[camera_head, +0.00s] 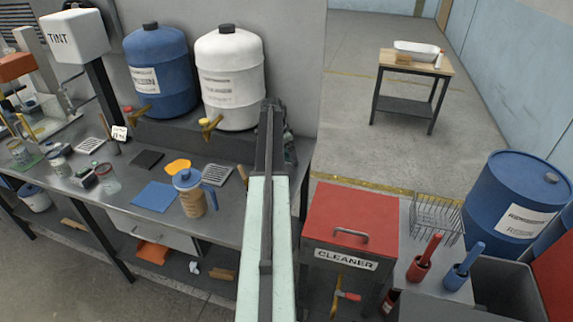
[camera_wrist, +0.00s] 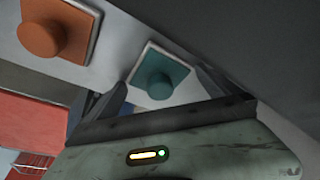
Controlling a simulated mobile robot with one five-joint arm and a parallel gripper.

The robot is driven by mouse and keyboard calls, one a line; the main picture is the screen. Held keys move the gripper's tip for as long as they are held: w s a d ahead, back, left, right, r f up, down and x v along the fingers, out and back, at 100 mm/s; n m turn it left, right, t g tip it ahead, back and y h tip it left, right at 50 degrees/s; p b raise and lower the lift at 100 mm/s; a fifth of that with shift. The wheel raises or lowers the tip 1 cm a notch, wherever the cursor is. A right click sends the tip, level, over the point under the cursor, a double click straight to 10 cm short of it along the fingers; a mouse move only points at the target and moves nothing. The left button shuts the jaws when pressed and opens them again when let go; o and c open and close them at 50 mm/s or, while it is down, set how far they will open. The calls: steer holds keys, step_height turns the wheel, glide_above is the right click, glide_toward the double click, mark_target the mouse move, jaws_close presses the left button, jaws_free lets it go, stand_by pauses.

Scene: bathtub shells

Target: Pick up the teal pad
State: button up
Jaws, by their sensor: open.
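The teal pad (camera_wrist: 158,73) shows in the wrist view as a teal square with a round knob and a pale border beneath. It sits between my open gripper's (camera_wrist: 160,79) two dark fingers, one to its left and one to its right. I cannot tell how far the fingertips are from it. In the head view my arm reaches away to a dark end by the bench's right end, and I cannot make out the teal pad there.
An orange pad (camera_wrist: 58,30) with a similar knob lies left of the teal one. A dark surface fills the wrist view's upper right. A white drum (camera_head: 230,80) stands left of my arm, and a red cleaner bin (camera_head: 350,215) stands to the right.

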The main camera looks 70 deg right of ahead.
steer(key=c, duration=1)
steer(key=shift+r, duration=0.1)
